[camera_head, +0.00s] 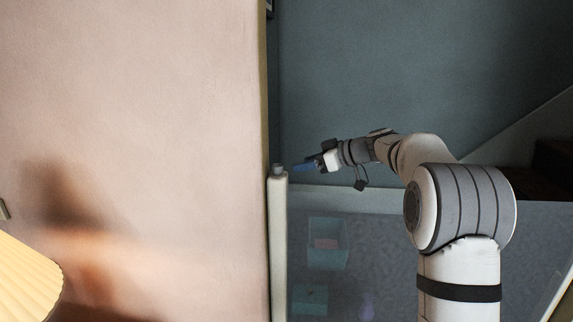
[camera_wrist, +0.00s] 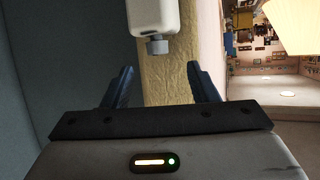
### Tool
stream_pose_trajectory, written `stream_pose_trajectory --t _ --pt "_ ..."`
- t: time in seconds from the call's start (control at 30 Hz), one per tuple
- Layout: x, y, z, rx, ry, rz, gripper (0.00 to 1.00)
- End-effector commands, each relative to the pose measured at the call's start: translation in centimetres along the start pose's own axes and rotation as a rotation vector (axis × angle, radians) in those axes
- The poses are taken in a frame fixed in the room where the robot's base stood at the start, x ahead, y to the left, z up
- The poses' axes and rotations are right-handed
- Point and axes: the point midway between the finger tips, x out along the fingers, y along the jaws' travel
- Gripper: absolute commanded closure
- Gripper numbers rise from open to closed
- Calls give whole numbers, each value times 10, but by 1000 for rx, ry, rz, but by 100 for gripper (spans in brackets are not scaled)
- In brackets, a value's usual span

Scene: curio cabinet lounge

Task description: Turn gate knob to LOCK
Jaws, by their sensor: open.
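The gate knob is a small grey cylinder (camera_head: 277,168) on top of a pale upright post (camera_head: 278,240) beside the wall edge. In the wrist view the knob (camera_wrist: 158,46) sits at the end of the white post (camera_wrist: 153,16), near the middle of the picture. My gripper (camera_head: 298,166) is just to the right of the knob in the head view, with blue fingers pointing at it. In the wrist view my gripper (camera_wrist: 160,70) is open and empty. The knob appears just beyond the fingertips, centred between them and apart from both. No LOCK marking is readable.
A pinkish wall (camera_head: 140,120) fills the left, with a cream lampshade (camera_head: 25,282) at lower left. A translucent gate panel (camera_head: 400,270) spans below my arm, with teal boxes (camera_head: 328,255) behind it. A lit room with shelves (camera_wrist: 262,35) shows at right in the wrist view.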

Motion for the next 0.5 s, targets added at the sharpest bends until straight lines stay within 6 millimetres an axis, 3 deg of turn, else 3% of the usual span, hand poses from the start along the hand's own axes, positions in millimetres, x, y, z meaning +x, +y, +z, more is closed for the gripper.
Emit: stream_pose_trajectory --t 0.17,0.5 --pt "15 5 -6 -25 23 -2 46" --pt "66 6 -6 -23 21 -1 46"
